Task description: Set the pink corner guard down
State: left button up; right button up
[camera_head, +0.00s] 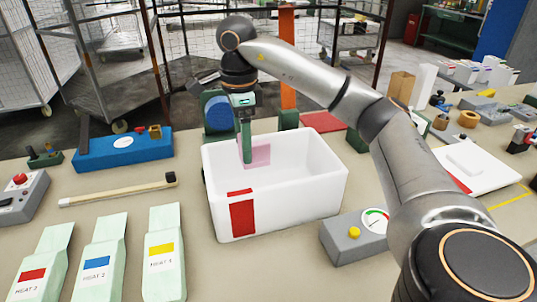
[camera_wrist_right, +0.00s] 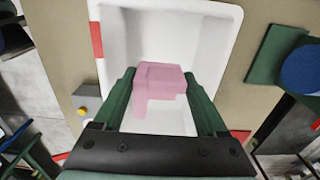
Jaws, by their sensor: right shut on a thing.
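The pink corner guard (camera_head: 259,155) is inside the white bin, near its back wall; it shows more fully in the right wrist view (camera_wrist_right: 160,77). My right gripper (camera_head: 246,150) reaches down into the bin from above, and its green fingers are closed on the guard's two sides in the right wrist view (camera_wrist_right: 160,95). The white bin (camera_head: 300,205) stands on the table with a red label on its front. I cannot tell whether the guard touches the bin floor. My left gripper is not in view.
A grey box with a dial (camera_head: 357,236) stands right of the bin. Left are a wooden-handled brush (camera_head: 118,190), a blue block (camera_head: 122,149) and green packs (camera_head: 164,255). A green and blue fixture (camera_head: 219,115) stands close behind the bin.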

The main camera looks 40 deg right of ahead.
jog(key=shift+w+f+b, duration=0.15)
jog(key=shift+f+b, duration=0.2)
jog(key=shift+f, duration=0.55)
jog(key=shift+f+b, duration=0.4)
jog(key=shift+f, duration=0.15)
notch_tip(320, 180, down, 6)
jog(key=shift+r+b, duration=0.15)
jog(key=shift+b, duration=0.9)
notch_tip(320, 180, down, 4)
jog(key=shift+r, duration=0.15)
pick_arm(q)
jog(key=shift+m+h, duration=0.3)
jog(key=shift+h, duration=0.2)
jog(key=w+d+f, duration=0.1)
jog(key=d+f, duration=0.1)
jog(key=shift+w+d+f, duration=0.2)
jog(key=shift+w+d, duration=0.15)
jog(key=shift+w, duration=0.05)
